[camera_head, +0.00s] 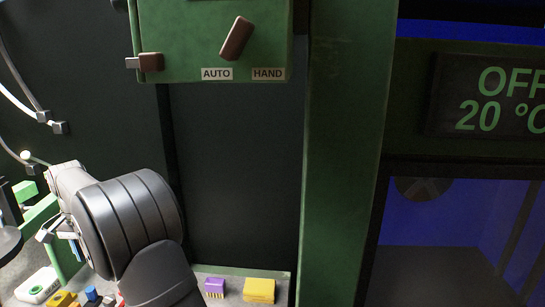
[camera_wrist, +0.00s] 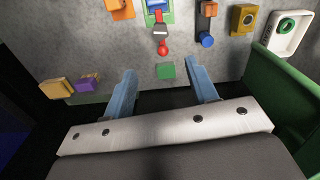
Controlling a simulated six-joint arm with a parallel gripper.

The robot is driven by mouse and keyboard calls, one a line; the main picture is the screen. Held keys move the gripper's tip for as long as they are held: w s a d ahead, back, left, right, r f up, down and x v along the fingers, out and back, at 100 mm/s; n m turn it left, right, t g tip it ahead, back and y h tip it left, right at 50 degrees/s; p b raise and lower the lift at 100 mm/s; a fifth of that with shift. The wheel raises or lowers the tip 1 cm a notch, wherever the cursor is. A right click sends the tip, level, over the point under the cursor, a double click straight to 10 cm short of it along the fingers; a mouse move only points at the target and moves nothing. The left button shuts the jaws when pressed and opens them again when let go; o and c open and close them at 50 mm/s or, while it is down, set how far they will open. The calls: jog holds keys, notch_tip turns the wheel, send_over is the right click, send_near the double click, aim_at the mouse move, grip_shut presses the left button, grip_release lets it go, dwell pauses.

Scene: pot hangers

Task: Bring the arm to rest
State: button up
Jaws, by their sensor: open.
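My gripper (camera_wrist: 160,88) shows in the wrist view with its two blue fingers spread wide apart. Nothing is between the fingers. A small green block (camera_wrist: 166,71) lies on the grey surface just beyond the fingertips, apart from them. In the head view my arm's dark wrist is at the lower left, and the gripper is mostly hidden by it.
A grey work surface (camera_wrist: 210,65) carries a yellow block (camera_wrist: 56,88), a purple block (camera_wrist: 86,84), a red-tipped part (camera_wrist: 162,48) and a white piece with a green ring (camera_wrist: 288,30). A green switch box (camera_head: 195,45) hangs above; a green post (camera_head: 345,150) stands beside it.

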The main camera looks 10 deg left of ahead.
notch_tip(320, 180, down, 15)
jog(key=shift+f, duration=0.2)
jog(key=shift+r, duration=0.1)
dwell(0.4)
